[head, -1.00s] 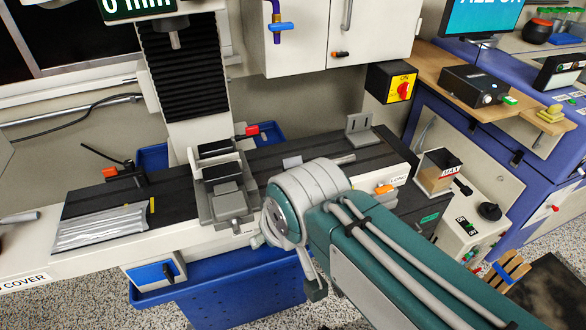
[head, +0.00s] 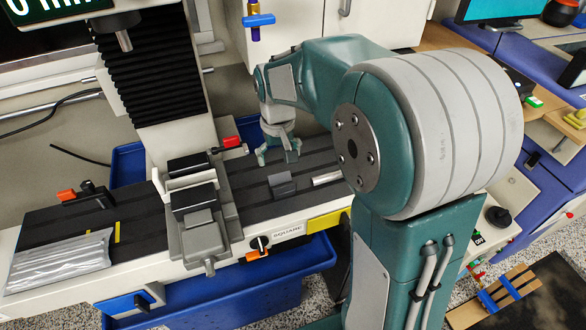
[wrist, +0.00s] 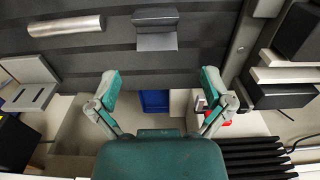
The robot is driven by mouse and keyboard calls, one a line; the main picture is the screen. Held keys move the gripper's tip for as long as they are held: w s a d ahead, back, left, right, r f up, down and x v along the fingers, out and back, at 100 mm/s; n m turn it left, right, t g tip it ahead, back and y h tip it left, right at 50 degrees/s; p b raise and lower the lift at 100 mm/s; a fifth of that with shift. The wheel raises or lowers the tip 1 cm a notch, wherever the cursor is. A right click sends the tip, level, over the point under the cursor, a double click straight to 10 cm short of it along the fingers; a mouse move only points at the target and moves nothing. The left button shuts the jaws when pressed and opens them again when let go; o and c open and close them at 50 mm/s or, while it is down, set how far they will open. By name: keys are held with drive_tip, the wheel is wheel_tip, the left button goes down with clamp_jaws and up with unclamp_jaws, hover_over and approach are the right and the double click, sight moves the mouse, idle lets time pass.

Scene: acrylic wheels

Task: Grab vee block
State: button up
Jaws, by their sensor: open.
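The vee block, a small dark grey block (head: 282,185), lies on the dark slotted machine table (head: 240,200), to the right of the vise. It also shows at the top middle of the wrist view (wrist: 156,28). My gripper (head: 277,157) is open and empty, just behind the block in the head view. In the wrist view, its two spread fingers (wrist: 160,80) are below the block in the picture, apart from it. Nothing is between the fingers.
A shiny cylinder (head: 327,178) lies beside the block and shows in the wrist view (wrist: 65,27). A slotted angle plate (wrist: 30,84) stands at the left there. The grey vise (head: 198,215) stands to the block's left. The machine column (head: 150,90) rises behind.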

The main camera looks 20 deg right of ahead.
drive_tip(key=d+f, duration=0.1)
drive_tip(key=d, duration=0.1)
hover_over(282, 184)
drive_tip(key=f, duration=0.5)
drive_tip(key=shift+s+a+f, duration=0.2)
drive_tip(key=shift+a+f, duration=0.05)
drive_tip(key=shift+a, duration=0.05)
drive_tip(key=f, duration=0.5)
drive_tip(key=shift+w+d, duration=0.1)
drive_tip(key=shift+d, duration=0.3)
drive_tip(key=shift+a, duration=0.35)
drive_tip(key=c, duration=0.8)
drive_tip(key=shift+c, duration=1.3)
drive_tip(key=shift+d+r, duration=0.1)
drive_tip(key=shift+d, duration=0.1)
